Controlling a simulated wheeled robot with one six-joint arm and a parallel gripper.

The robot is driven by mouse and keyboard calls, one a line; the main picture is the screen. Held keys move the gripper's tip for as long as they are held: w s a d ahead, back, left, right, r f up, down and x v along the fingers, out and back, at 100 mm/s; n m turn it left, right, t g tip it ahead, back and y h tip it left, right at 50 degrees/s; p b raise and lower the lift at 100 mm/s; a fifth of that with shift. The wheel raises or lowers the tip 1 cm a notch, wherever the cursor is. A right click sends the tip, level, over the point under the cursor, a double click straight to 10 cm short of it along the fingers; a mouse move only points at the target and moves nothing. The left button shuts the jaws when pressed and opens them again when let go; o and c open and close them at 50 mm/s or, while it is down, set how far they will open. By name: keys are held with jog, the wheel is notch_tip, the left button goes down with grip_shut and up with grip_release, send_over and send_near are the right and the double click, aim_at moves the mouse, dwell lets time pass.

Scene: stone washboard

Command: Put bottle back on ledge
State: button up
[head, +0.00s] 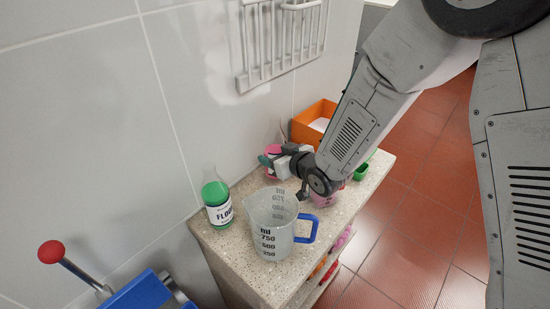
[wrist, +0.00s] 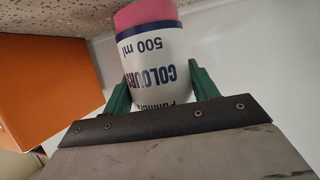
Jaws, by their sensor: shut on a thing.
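A white bottle with dark blue lettering and a pink end fills the middle of the wrist view (wrist: 155,60). My gripper (wrist: 158,88) is shut on it, one green finger on each side. The print appears upside down in that view, and the pink end points toward the speckled stone. In the head view my gripper (head: 268,160) is over the back of the stone ledge (head: 235,245), near the wall, with a bit of pink beside it. My arm hides much of the bottle there. I cannot tell whether the bottle touches the stone.
A green bottle (head: 216,202) stands at the ledge's left end by the wall. A measuring jug (head: 270,228) with a blue handle stands in front. An orange box (head: 310,122) is at the back right, also in the wrist view (wrist: 40,85). A white rack (head: 280,45) hangs above.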

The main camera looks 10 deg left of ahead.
jog(key=shift+f, duration=0.5)
jog(key=shift+f, duration=0.15)
jog(key=o, duration=1.3)
jog(key=shift+c, duration=0.2)
